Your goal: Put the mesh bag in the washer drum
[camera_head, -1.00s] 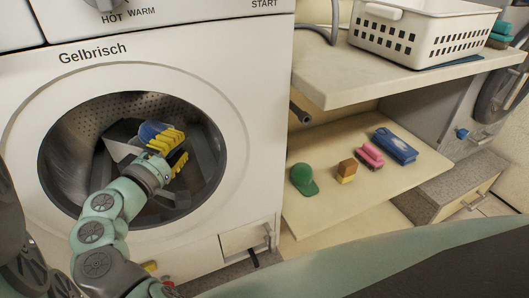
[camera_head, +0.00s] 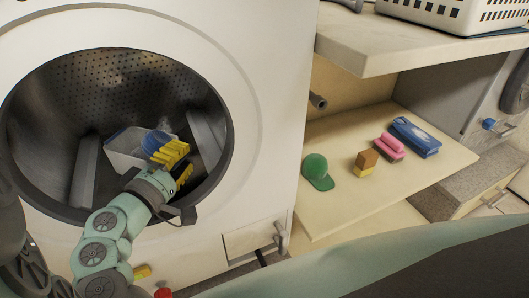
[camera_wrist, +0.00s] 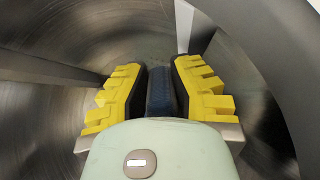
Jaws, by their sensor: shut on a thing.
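The washer drum (camera_head: 110,75) is a perforated metal hollow behind a round dark opening, with its mouth uncovered. My gripper (camera_head: 168,153) has yellow ridged fingers and is inside the opening, at the drum's lower middle. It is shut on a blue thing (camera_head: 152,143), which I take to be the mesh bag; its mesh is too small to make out. In the wrist view the dark blue bag (camera_wrist: 160,92) stands between both fingers (camera_wrist: 159,95), with curved drum metal around. A pale grey box-like shape (camera_head: 122,158) lies beside the bag; I cannot tell what it is.
The lower shelf (camera_head: 360,205) at right holds a green cap (camera_head: 317,172), a brown and yellow block (camera_head: 366,163), a pink item (camera_head: 390,147) and a blue packet (camera_head: 414,136). A white basket (camera_head: 455,14) stands on the upper shelf. The dark rim (camera_head: 225,150) surrounds my arm.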

